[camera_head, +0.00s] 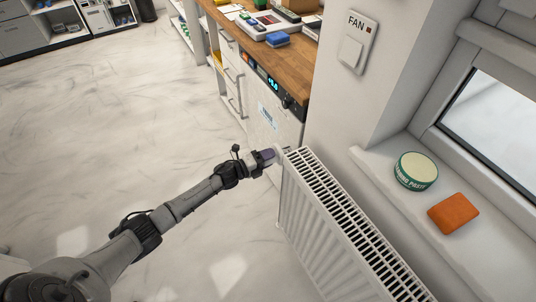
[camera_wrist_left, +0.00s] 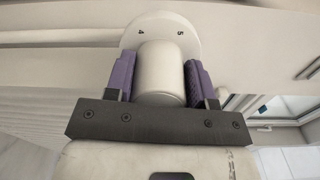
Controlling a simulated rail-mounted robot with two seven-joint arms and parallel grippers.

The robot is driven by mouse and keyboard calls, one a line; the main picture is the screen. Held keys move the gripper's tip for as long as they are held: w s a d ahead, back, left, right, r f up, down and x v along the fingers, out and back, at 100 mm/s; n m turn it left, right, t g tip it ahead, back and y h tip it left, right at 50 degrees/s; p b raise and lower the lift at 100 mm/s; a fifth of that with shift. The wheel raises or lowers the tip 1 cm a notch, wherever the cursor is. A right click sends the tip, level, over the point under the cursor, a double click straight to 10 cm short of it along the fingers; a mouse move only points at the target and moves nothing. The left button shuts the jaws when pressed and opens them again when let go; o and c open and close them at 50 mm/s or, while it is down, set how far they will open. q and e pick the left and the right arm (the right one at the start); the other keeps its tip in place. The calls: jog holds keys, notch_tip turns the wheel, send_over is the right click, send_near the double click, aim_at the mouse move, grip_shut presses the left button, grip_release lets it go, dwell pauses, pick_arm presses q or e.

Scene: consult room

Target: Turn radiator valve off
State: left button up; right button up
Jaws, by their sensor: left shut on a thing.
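The white radiator (camera_head: 330,225) stands below the window sill, its grille top facing up. My left arm reaches in from the left, and my left gripper (camera_head: 271,155) is at the radiator's far upper corner. In the left wrist view the white round valve knob (camera_wrist_left: 161,72) sits between the purple finger pads of my left gripper (camera_wrist_left: 160,80). The gripper is shut on the knob. Behind the knob is a wider white disc (camera_wrist_left: 160,27) with the digits 4 and 5 showing. In the head view the knob is mostly hidden by the gripper. My right gripper is not in view.
A wooden counter (camera_head: 295,84) with drawers and an appliance with a lit display (camera_head: 270,82) stands behind the radiator. A FAN switch (camera_head: 353,50) is on the wall. A round tin (camera_head: 416,170) and an orange block (camera_head: 453,213) lie on the sill. The floor at left is clear.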

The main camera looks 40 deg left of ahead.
pick_arm(q)
jog(key=n+p, duration=0.2)
jog(key=n, duration=0.3)
jog(key=shift+n+p, duration=0.7)
jog(key=shift+n, duration=0.9)
jog(key=shift+f, duration=0.1)
jog(key=o, duration=0.9)
jog(key=shift+s+a, duration=0.1)
jog(key=shift+s, duration=0.15)
jog(key=p+v, duration=0.3)
jog(key=v, duration=1)
jog(key=shift+s+a, duration=0.1)
jog(key=shift+a, duration=0.1)
jog(key=shift+n, duration=0.3)
